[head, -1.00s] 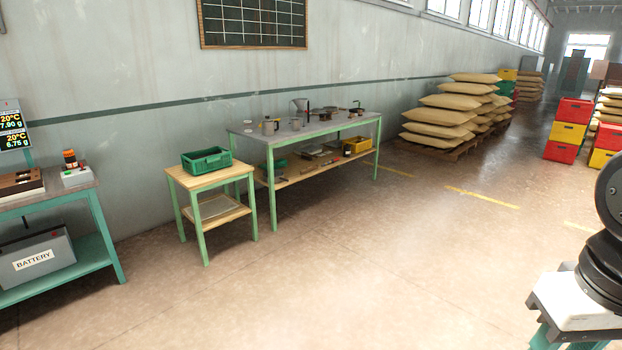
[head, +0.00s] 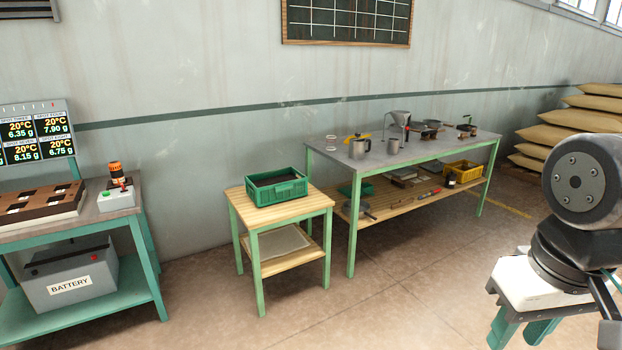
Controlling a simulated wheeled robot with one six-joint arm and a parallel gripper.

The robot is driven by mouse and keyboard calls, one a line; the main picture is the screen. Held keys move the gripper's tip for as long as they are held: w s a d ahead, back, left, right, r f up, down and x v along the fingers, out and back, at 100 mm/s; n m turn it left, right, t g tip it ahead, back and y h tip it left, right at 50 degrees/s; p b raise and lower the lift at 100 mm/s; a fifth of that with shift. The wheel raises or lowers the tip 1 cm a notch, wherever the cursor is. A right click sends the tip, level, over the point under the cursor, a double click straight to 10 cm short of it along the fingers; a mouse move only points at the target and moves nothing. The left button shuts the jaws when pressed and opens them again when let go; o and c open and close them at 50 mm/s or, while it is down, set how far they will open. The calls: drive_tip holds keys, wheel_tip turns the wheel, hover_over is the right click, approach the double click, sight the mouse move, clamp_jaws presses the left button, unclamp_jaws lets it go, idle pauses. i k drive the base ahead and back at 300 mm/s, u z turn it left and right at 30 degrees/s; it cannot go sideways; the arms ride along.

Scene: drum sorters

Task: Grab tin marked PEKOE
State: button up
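No tin with a readable PEKOE mark shows in the head view. A long grey-topped table (head: 425,146) with green legs stands by the wall and holds small metal vessels, among them a pot (head: 359,147) and a mug (head: 393,146). I cannot read any label on them. A part of my own arm (head: 578,200) shows at the right edge. My gripper is not in view.
A green crate (head: 276,195) sits on a small wooden table (head: 250,218). At the left, a teal bench (head: 92,304) carries a battery (head: 70,276) on its lower shelf. Stacked sacks (head: 580,118) stand at the far right. The floor in front is clear.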

sight(394, 143)
drive_tip(key=z, duration=0.1)
drive_tip(key=i, duration=2.2)
drive_tip(key=z, duration=0.75)
drive_tip(key=i, duration=1.85)
drive_tip(key=z, duration=0.5)
